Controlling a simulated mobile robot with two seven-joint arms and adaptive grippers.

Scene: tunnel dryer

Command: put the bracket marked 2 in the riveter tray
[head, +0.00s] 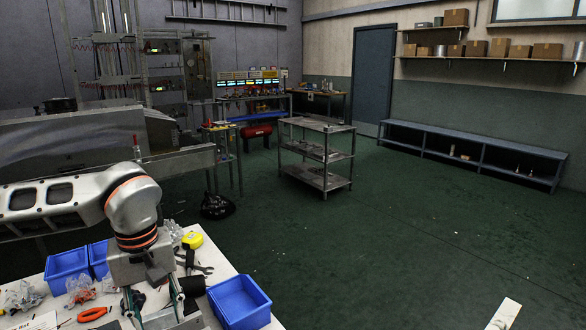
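My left gripper (156,312) points down over the white worktable (220,262) at the lower left. Its two fingers stand apart, and their tips are close to the bottom edge of the view. A grey metal piece (190,322) lies by the right finger; I cannot tell whether it is a bracket, and I see no grip on it. No number 2 is readable. Blue trays stand on the table: one (240,302) right of the gripper and two (67,268) left of it. I cannot tell which, if any, is the riveter tray. My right gripper is not in view.
On the table lie a yellow tape measure (193,240), orange-handled tool (94,314), pliers (200,267) and clear bags of small parts (80,291). A metal cart (318,156), a low bench (470,150) and a black bag (217,206) stand beyond. The green floor at right is mostly clear.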

